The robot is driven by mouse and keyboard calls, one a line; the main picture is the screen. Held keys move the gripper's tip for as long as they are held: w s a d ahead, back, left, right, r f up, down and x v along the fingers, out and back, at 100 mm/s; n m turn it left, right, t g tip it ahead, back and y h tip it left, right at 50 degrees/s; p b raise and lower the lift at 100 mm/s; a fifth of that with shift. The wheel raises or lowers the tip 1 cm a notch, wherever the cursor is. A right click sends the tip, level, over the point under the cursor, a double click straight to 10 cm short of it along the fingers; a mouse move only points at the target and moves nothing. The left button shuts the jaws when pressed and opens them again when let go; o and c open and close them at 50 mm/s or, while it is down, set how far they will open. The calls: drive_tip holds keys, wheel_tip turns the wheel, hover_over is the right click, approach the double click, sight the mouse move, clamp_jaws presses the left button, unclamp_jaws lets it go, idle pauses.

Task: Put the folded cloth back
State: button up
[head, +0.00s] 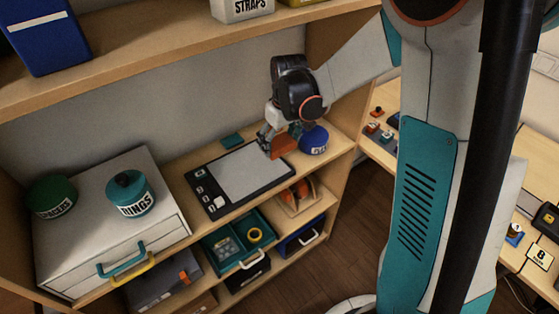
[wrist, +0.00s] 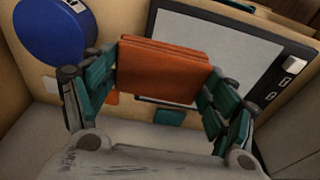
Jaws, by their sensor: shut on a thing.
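The folded cloth is orange, a flat stack of layers. In the head view the folded cloth (head: 284,146) is at the right end of the middle shelf's top, between a grey-plated device and a blue round container. My gripper (head: 270,143) comes down on it from above. In the wrist view the folded cloth (wrist: 165,72) is pinched between the teal fingers of my gripper (wrist: 162,78), one on each side. The gripper is shut on it. I cannot tell whether the cloth touches the shelf.
The black-framed device with a grey plate (head: 208,205) lies just left of the cloth. The blue container (head: 314,140) stands close on the right. A small teal item (head: 232,141) lies behind. A white drawer unit (head: 75,243) with two round containers stands left. The upper shelf (head: 150,53) overhangs.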

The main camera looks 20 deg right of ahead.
sight(283, 146)
wheel_tip(283, 146, down, 7)
drive_tip(key=shift+r+b, duration=0.15)
drive_tip(key=shift+b, duration=0.95)
drive_tip(key=o, duration=0.9)
drive_tip(key=shift+o, duration=0.2)
drive_tip(key=r+p, duration=0.1)
drive_tip(key=r, duration=0.3)
drive_tip(key=s+r+p, duration=0.1)
drive_tip(key=r+p, duration=0.1)
drive_tip(key=r, duration=0.2)
drive_tip(key=r+p, duration=0.1)
drive_tip(key=r, duration=0.3)
drive_tip(key=shift+s+d, duration=0.25)
drive_tip(key=shift+s, duration=0.1)
